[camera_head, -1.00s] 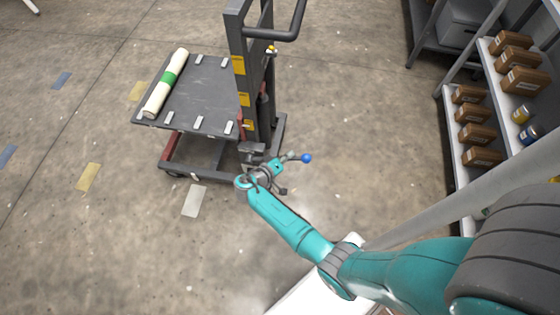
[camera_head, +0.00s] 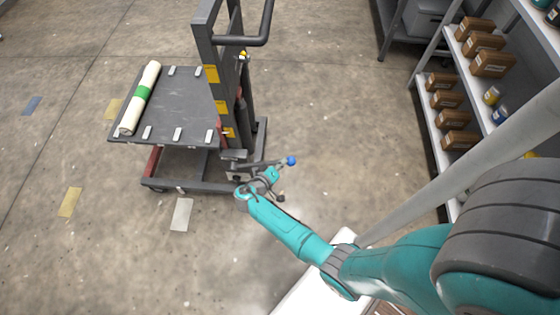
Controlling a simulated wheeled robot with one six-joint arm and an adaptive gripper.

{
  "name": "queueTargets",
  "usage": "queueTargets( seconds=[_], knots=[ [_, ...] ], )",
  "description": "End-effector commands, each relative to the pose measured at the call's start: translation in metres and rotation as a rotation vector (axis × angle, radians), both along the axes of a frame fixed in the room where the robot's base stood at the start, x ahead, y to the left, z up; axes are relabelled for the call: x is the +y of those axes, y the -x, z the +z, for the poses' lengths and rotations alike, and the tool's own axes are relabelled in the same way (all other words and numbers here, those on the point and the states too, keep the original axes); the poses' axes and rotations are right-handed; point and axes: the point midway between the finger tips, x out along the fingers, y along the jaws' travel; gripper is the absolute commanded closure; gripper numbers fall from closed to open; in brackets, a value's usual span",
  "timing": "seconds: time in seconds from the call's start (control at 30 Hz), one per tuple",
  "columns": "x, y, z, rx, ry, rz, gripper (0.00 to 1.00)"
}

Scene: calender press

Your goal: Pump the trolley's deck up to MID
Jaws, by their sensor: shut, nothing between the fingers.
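The trolley stands at the upper left, with a flat dark deck (camera_head: 185,103) held above its red and grey base (camera_head: 165,185). Its dark upright mast (camera_head: 203,45) has several yellow labels on the side, and a push handle at the top. A dark lever with a blue knob (camera_head: 291,160) sticks out to the right low at the mast's foot. My gripper (camera_head: 274,183) is shut and empty at the lever, just below it in the picture; whether they touch cannot be told. The writing on the labels is too small to read.
A cream roll with a green band (camera_head: 140,98) lies along the deck's left edge. Shelves (camera_head: 430,110) with brown boxes and small cans stand at the right. The concrete floor left of and below the trolley is clear apart from flat coloured patches.

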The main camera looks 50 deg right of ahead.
Motion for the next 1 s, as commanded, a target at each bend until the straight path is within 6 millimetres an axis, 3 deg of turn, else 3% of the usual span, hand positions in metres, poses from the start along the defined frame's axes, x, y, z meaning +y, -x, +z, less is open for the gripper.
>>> queueTargets(
  seconds=[0.3, 0.6, 1.0],
  knots=[
    [-0.013, 0.019, -0.050, -0.166, -0.134, -0.003, 1.00],
    [-0.019, 0.025, -0.103, -0.345, -0.273, -0.004, 1.00],
    [-0.017, 0.023, -0.140, -0.472, -0.372, -0.003, 1.00]
  ],
)
